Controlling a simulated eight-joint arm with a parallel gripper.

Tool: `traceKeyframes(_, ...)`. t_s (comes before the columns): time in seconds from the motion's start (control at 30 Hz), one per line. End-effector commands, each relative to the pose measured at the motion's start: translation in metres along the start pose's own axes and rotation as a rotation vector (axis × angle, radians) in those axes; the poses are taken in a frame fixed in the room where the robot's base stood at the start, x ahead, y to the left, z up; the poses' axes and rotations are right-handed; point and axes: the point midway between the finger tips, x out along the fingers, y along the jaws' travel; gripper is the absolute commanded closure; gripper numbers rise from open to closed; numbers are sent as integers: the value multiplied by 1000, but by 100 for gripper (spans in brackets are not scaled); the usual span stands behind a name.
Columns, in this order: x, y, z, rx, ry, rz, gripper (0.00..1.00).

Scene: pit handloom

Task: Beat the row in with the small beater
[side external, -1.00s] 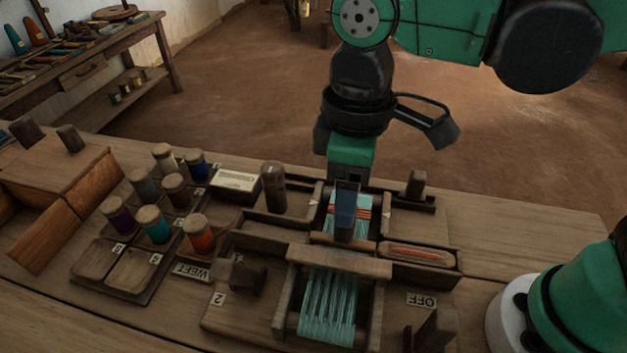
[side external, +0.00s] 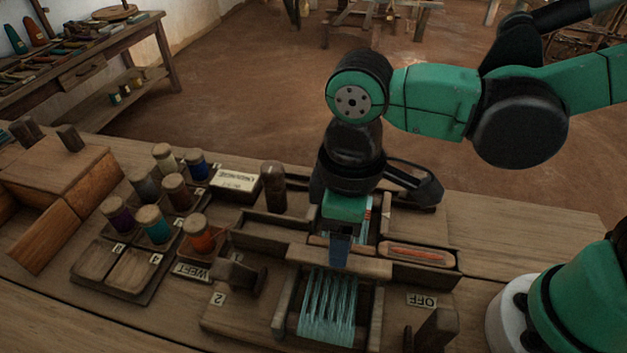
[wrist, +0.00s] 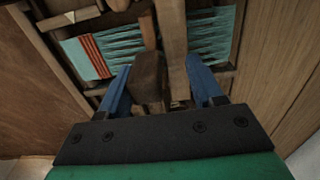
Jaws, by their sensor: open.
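The loom's teal warp (side external: 328,308) runs under a light wooden crossbar (side external: 362,268). Beyond the bar, the cloth with orange rows (wrist: 95,55) shows at the left of the wrist view. In the side view my gripper (side external: 340,250) is low over the loom just behind the crossbar and hides most of the beater.
A shuttle (side external: 417,254) lies in a tray right of the crossbar. A dark upright cylinder (side external: 273,187) stands left of my gripper. Several thread spools (side external: 157,226) stand in a rack further left. Wooden pegs (side external: 240,272) rise by the front, near the "2" and "OFF" labels.

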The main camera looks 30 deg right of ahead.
Motion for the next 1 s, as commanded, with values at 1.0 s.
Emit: traceKeyframes(1.0, 0, 7, 0, 0, 0, -1, 34)
